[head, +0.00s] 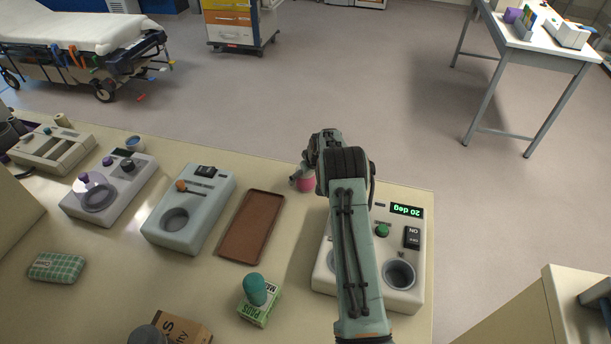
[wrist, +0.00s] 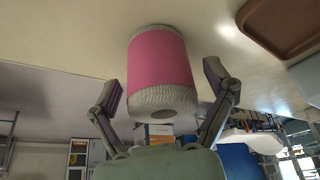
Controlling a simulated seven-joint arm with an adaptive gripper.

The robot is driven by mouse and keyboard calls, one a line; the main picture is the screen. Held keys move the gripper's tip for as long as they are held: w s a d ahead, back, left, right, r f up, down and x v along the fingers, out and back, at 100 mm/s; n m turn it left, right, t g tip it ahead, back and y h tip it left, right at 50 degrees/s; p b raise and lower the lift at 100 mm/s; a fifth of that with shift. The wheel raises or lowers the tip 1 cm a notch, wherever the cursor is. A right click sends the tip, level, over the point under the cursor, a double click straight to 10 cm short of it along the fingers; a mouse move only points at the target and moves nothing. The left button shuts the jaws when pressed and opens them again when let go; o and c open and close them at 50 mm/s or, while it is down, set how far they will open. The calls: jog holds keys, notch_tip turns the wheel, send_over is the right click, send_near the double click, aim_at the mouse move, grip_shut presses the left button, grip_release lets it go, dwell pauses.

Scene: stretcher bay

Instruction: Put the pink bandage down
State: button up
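The pink bandage (wrist: 160,65) is a roll with a pink wrap and whitish ends. In the wrist view its far end appears to rest on the table top. My gripper (wrist: 163,88) is open, with one finger on each side of the roll and a visible gap between each finger and the bandage. In the head view the bandage (head: 307,185) shows as a small pink patch at the table's far edge area, partly hidden by my gripper (head: 300,181) and wrist.
A brown tray (head: 252,226) lies left of the bandage. A grey-blue device (head: 190,208), a teal-topped stamp on a green box (head: 258,301) and a green checked pack (head: 56,267) are further off.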

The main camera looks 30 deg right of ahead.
jog(key=v, duration=1.2)
jog(key=s+a+r+g, duration=0.2)
jog(key=s+a+r, duration=0.9)
jog(key=a, duration=0.3)
jog(key=s+a+g, duration=0.1)
jog(key=s+a, duration=0.2)
jog(key=s, duration=0.5)
jog(key=s+a+g, duration=0.1)
jog(key=s+a, duration=0.2)
jog(key=s, duration=0.5)
jog(key=s+a+n, duration=0.1)
jog(key=s+a, duration=0.2)
jog(key=s, duration=0.6)
jog(key=shift+a+r+g+y, duration=0.35)
jog(key=shift+g+y, duration=0.05)
